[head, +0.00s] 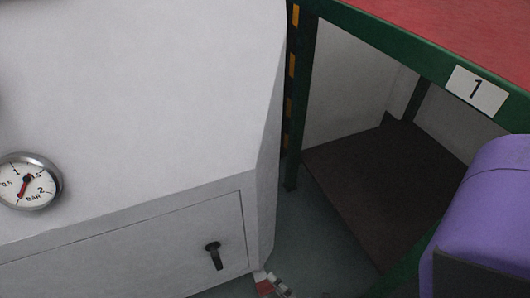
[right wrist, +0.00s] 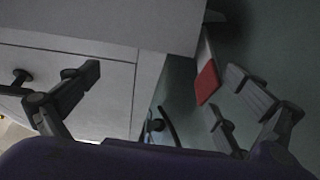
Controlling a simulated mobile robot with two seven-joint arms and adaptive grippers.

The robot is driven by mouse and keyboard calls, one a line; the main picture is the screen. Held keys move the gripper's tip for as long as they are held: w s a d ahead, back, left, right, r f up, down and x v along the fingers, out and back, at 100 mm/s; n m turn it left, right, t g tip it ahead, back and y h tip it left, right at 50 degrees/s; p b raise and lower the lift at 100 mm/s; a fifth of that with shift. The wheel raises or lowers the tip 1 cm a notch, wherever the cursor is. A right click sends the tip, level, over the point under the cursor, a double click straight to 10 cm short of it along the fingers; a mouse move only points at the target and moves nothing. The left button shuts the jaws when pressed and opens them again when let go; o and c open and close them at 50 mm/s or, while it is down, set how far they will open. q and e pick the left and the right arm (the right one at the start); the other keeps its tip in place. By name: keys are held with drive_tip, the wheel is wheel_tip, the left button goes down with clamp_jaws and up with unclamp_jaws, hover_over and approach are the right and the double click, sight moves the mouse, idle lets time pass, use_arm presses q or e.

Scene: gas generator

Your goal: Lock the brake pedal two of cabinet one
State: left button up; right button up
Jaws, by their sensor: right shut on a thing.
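Cabinet one is a large light grey cabinet (head: 130,100), with its lower panel edge also in the right wrist view (right wrist: 95,25). A pedal with a red end (right wrist: 207,82) sticks out beside the cabinet's lower corner, and a small red and white part shows there in the head view (head: 266,284). My right gripper (right wrist: 165,95) has its dark fingers on either side, with the red pedal between them, close to the right finger. It is shut on the pedal, though the contact itself is unclear. My left gripper is in neither view.
A black handle (head: 214,255) juts from the cabinet's lower panel, and a pressure gauge (head: 28,181) sits at left. A green-framed table (head: 440,65) with red top, label 1 (head: 477,90) and brown lower shelf (head: 385,180) stands at right. A dark floor gap lies between.

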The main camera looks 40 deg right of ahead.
drive_tip(key=shift+w+r+t, duration=0.2)
drive_tip(key=shift+r, duration=0.35)
drive_tip(key=shift+w+r+t, duration=0.2)
drive_tip(key=shift+r, duration=0.35)
drive_tip(key=shift+s+d+f+g, duration=0.1)
drive_tip(key=shift+s+f+g, duration=0.25)
drive_tip(key=shift+f, duration=0.5)
drive_tip(key=shift+s+r, duration=0.1)
drive_tip(key=shift+c, duration=0.8)
drive_tip(key=shift+s, duration=0.5)
drive_tip(key=shift+c, duration=0.9)
drive_tip(key=shift+s+d, duration=0.1)
drive_tip(key=shift+s, duration=0.65)
drive_tip(key=c, duration=1.1)
drive_tip(key=shift+o, duration=0.2)
drive_tip(key=s, duration=0.6)
drive_tip(key=shift+s+d+f+p, duration=0.2)
drive_tip(key=shift+s+d+p, duration=0.1)
drive_tip(key=shift+s+d, duration=0.1)
